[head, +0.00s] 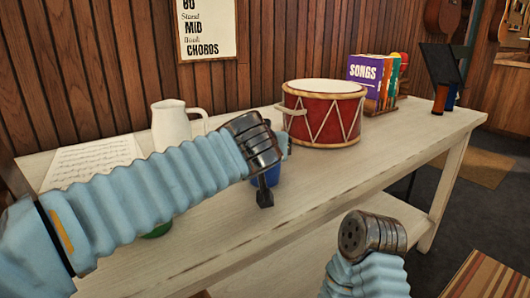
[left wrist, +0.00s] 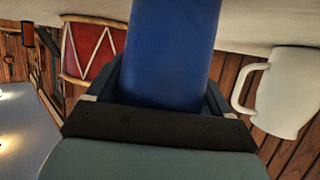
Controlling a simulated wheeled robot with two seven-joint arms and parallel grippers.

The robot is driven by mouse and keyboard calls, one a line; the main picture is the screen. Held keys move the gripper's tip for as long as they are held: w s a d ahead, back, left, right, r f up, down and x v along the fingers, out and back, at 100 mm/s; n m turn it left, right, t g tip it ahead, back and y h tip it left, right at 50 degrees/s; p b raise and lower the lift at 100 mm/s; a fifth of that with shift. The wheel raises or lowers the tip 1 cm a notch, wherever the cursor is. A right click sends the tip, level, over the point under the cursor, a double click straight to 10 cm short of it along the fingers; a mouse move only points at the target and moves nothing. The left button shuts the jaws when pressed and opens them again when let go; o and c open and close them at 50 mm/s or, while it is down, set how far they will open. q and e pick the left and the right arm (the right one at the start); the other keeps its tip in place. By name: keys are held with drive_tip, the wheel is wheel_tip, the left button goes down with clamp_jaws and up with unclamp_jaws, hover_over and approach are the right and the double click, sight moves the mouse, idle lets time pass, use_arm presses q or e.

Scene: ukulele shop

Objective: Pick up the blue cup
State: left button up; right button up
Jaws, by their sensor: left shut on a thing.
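The blue cup (head: 271,177) is at the front part of the pale table, mostly hidden behind my left wrist in the head view. My left gripper (head: 267,187) is shut on it, with one dark finger showing in front of the cup. The cup fills the top middle of the left wrist view (left wrist: 172,50), between the gripper's fingers. I cannot tell whether its base touches the table. My right arm's metal wrist shows at the bottom right of the head view, but its gripper does not show.
A white pitcher (head: 174,125), sheet music (head: 92,160) and a red drum (head: 325,115) stand or lie behind the cup on the table (head: 400,138). Songbooks (head: 364,76) and a dark stand (head: 443,68) are further right. A green thing (head: 158,230) is partly under my left arm.

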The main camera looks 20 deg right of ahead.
use_arm(q)
drive_tip(key=shift+r, duration=0.1)
drive_tip(key=shift+r+p, duration=0.3)
drive_tip(key=shift+r, duration=0.55)
drive_tip(key=s+r, duration=0.1)
drive_tip(key=r, duration=0.1)
drive_tip(key=s+r, duration=0.2)
drive_tip(key=s+r+p, duration=0.1)
drive_tip(key=r, duration=0.1)
drive_tip(key=shift+s+d+r, duration=0.15)
drive_tip(key=shift+s+r, duration=0.15)
drive_tip(key=shift+r, duration=0.05)
drive_tip(key=s+r, duration=0.4)
drive_tip(key=s, duration=0.5)
drive_tip(key=shift+s+d+r, duration=0.15)
drive_tip(key=shift+d, duration=0.05)
